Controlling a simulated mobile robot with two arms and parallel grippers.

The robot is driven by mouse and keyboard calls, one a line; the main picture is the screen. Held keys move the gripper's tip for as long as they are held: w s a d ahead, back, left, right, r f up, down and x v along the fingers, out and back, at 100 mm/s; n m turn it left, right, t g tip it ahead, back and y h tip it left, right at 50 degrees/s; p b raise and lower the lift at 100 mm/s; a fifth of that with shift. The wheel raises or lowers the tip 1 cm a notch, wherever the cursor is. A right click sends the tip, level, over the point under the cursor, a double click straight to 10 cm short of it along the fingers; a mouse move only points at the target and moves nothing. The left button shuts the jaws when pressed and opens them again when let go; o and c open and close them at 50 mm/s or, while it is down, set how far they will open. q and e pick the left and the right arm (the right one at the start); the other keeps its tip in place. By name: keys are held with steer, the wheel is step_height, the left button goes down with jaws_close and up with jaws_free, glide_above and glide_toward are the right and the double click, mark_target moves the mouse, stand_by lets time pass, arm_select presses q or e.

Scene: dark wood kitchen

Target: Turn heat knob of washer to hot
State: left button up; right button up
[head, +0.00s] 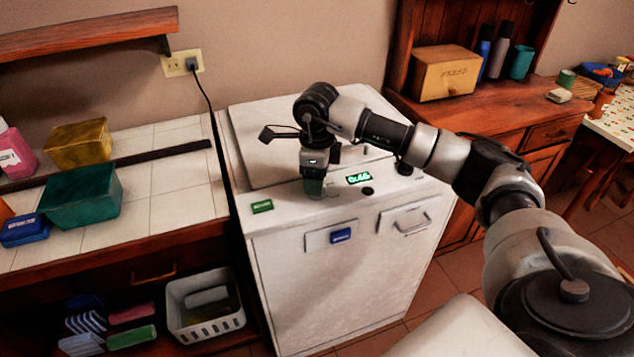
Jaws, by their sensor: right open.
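The white washer (330,290) stands in the middle of the head view. Its top front strip carries a green button (262,206), a lit green display (359,178), a small dark knob (367,191) and a larger dark knob (404,168). My right arm reaches in from the right, and my right gripper (314,190) points down at the strip, between the green button and the display. It is open. It hides the part of the panel beneath it, and I cannot tell whether it touches a knob there. The knobs' markings are too small to read. My left gripper is not in view.
A tiled counter (180,185) with a teal box (82,195) and a yellow box (78,143) lies left of the washer. A wooden cabinet (500,110) stands at the right. A power cord (215,125) runs down behind the washer's left side.

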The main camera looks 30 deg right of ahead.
step_height(320, 180, up, 8)
steer(key=shift+r+b, duration=0.25)
steer(key=shift+b, duration=0.1)
stand_by(0.4)
